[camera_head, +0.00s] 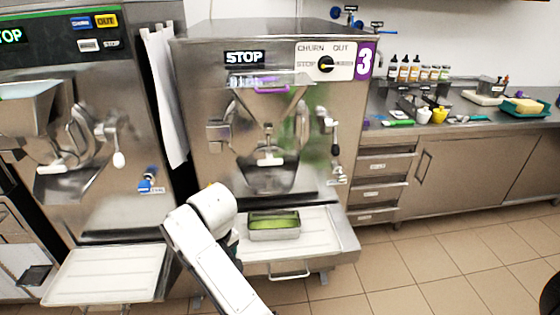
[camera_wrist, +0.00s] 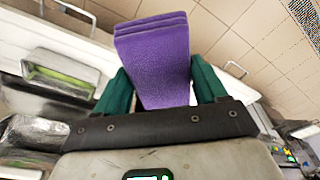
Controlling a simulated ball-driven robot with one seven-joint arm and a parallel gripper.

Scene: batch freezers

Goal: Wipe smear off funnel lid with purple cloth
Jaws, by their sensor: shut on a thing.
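A purple folded cloth (camera_wrist: 155,60) stands between the dark green fingers of my gripper (camera_wrist: 157,85) in the wrist view. The gripper is shut on it, and the cloth sticks out beyond the fingertips. In the head view my white arm hides the gripper and the cloth. The funnel lid (camera_head: 262,80) appears as a flat top with a purple handle on the funnel of machine 3, below the STOP sign. It is above and away from my arm. I cannot make out a distinct smear on it.
A metal pan (camera_head: 274,234) with green contents stands on the pull-out shelf (camera_head: 322,236) below the machine, close to my arm. A lever (camera_head: 335,138) juts from the front at right. Another machine (camera_head: 85,120) stands at left. Tiled floor (camera_head: 450,270) is clear at right.

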